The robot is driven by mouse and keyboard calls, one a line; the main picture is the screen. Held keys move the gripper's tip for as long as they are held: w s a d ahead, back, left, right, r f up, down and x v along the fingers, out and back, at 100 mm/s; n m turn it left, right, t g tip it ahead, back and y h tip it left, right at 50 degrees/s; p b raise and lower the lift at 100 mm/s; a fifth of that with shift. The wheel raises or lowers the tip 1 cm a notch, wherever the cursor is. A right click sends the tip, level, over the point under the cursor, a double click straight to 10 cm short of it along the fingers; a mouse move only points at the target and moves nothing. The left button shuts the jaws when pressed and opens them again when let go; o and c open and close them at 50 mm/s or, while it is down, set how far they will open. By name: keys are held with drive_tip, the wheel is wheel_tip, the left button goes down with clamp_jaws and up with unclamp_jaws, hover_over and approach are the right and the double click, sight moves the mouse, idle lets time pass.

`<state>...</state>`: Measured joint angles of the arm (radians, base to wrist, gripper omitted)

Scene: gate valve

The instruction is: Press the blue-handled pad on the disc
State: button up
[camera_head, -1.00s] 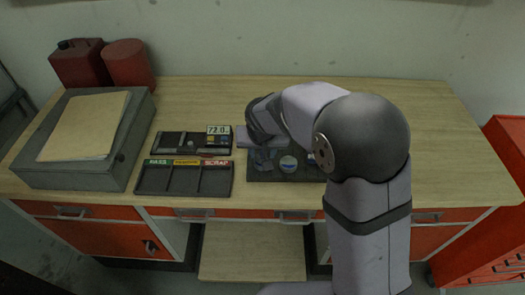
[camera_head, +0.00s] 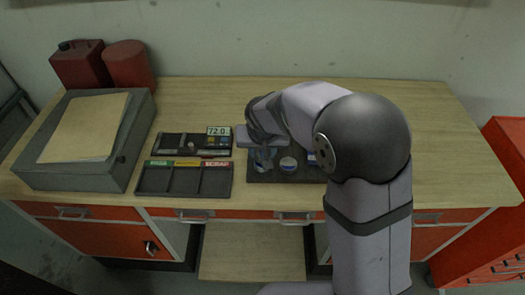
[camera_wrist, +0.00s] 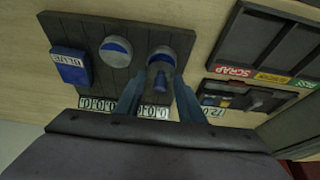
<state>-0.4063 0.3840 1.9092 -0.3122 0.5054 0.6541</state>
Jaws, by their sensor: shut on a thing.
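A dark slatted board (camera_wrist: 88,27) lies on the bench and also shows in the head view (camera_head: 258,178). On it is a round disc (camera_wrist: 116,51), part blue and part pale, seen in the head view too (camera_head: 289,163). My gripper (camera_wrist: 157,92) is over the board beside this disc, shut on the blue handle (camera_wrist: 161,80) of the pad. Behind the handle is a second round, pale and blue shape (camera_wrist: 162,57). I cannot tell whether the pad touches it. In the head view my gripper (camera_head: 262,153) is partly hidden by my wrist.
A blue box marked BLUE (camera_wrist: 70,66) stands at the board's other end. A tray with PASS and SCRAP labels (camera_head: 184,193) and a gauge reading 72.0 (camera_head: 218,131) lie left of the board. A grey case (camera_head: 60,178) is farther left.

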drive_tip(key=shift+r+p, duration=1.9)
drive_tip(key=shift+r, duration=1.15)
drive_tip(key=shift+w, duration=0.2)
